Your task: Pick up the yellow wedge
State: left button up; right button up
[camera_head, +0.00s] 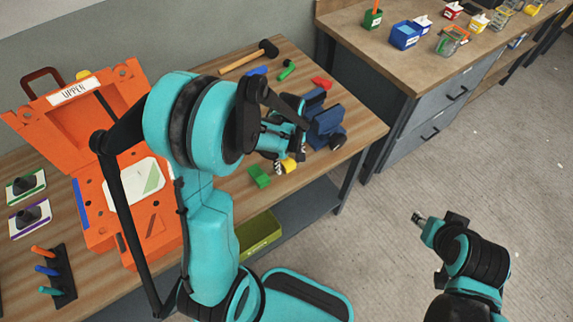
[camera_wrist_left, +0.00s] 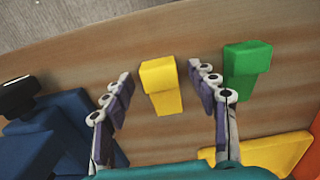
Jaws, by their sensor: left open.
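The yellow wedge (camera_wrist_left: 162,86) lies on the wooden bench between the two fingers of my left gripper (camera_wrist_left: 159,69) in the left wrist view. It shows as a small yellow patch (camera_head: 289,165) in the head view, partly covered by the gripper. My left gripper (camera_head: 288,160) is open and points down at it, with a visible gap on each side of the wedge. Whether the fingertips are level with it is hard to tell. My right gripper (camera_head: 418,222) is over the floor at the right, away from the bench; its fingers are too small to read.
A green block (camera_wrist_left: 245,68) lies just right of the fingers, also seen in the head view (camera_head: 260,177). Another yellow piece (camera_wrist_left: 278,153) and blue parts (camera_wrist_left: 62,125) lie close by. The bench edge is near the wedge.

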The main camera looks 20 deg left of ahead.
aim_at(289, 163)
pick_arm(q)
jog(key=shift+c, duration=1.2)
jog(key=c, duration=1)
jog(key=shift+r+p, duration=0.4)
jog(key=shift+r, duration=0.15)
notch_tip(289, 163, up, 3)
jog(key=shift+p, duration=0.65)
jog(key=d+r+p, duration=0.2)
jog(key=d+r, duration=0.4)
jog(key=d, duration=0.5)
jog(key=shift+s+d+r+p, duration=0.35)
jog(key=shift+d, duration=0.05)
